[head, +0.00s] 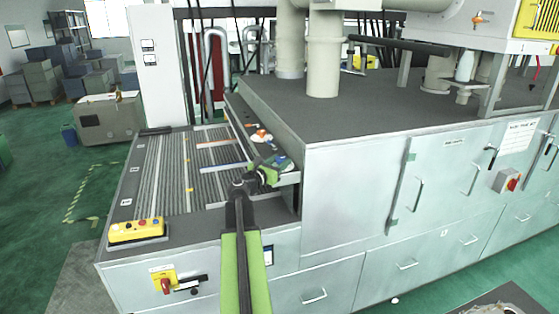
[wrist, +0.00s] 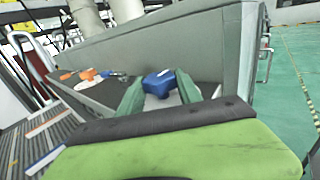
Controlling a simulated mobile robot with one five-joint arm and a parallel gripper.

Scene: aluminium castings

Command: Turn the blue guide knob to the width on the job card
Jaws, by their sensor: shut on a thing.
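The blue guide knob (head: 281,161) is on the side ledge of the grey machine, beside the slatted conveyor. In the wrist view the blue knob (wrist: 159,82) shows between the two green fingers of my gripper (wrist: 160,92), over a pale plate. My gripper (head: 269,169) is shut on the knob, and the arm reaches to it from the front in the head view. The knob's pointer and any scale marks are too small to read. I cannot make out which paper, if any, is the job card.
An orange knob (head: 261,136) on a white plate sits farther along the ledge. The machine's housing (head: 340,160) rises just right of my gripper. The conveyor (head: 175,170) lies left. A yellow button box (head: 137,230) and a red-and-yellow switch (head: 163,281) are at the front left.

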